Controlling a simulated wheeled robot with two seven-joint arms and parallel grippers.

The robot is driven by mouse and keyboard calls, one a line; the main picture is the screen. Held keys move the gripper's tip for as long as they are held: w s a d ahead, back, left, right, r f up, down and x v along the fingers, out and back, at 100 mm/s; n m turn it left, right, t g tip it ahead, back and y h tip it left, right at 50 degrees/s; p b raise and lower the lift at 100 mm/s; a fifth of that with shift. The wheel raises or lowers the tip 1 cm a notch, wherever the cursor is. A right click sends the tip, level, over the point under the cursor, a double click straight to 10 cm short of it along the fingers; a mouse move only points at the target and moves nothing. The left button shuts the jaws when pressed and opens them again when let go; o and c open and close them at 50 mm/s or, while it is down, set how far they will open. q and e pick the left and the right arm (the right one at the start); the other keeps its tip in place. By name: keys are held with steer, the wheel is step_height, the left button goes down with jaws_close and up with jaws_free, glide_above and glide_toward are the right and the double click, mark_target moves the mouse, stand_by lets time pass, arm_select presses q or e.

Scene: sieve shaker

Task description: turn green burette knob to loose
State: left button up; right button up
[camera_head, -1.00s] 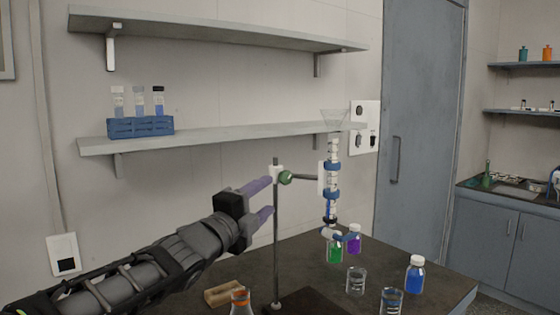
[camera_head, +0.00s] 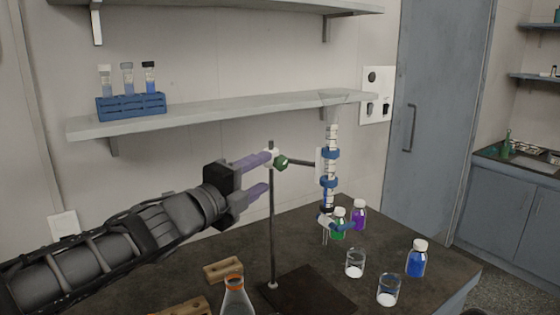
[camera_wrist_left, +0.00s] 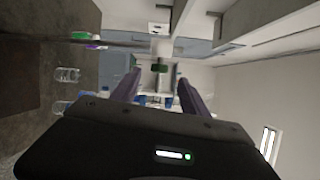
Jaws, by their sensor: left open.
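The green knob (camera_head: 281,162) sits on the white clamp near the top of a thin metal stand rod (camera_head: 272,225). It also shows in the left wrist view (camera_wrist_left: 159,67), between and beyond the fingertips. The clamp arm reaches right to an upright burette (camera_head: 330,180) with blue bands. My left gripper (camera_head: 267,173) is open, with purple fingers one above the other, just left of the rod. The upper fingertip is close to the clamp; I cannot tell whether it touches. In the wrist view, the gap between my left fingers (camera_wrist_left: 158,82) is empty. My right gripper does not show.
A flask (camera_head: 236,300), beakers (camera_head: 355,264) and capped bottles (camera_head: 417,260) stand on the dark bench around the stand base (camera_head: 312,290). A wooden block (camera_head: 223,270) lies left of the rod. A shelf (camera_head: 220,115) with a blue test tube rack (camera_head: 131,105) runs behind.

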mark_target(276, 166)
arm_select(q)
steer(key=p+x, duration=0.1)
steer(key=x, duration=0.6)
steer(key=shift+w+d, duration=0.2)
steer(key=shift+w, duration=0.15)
steer(key=shift+f, duration=0.1)
jaws_close()
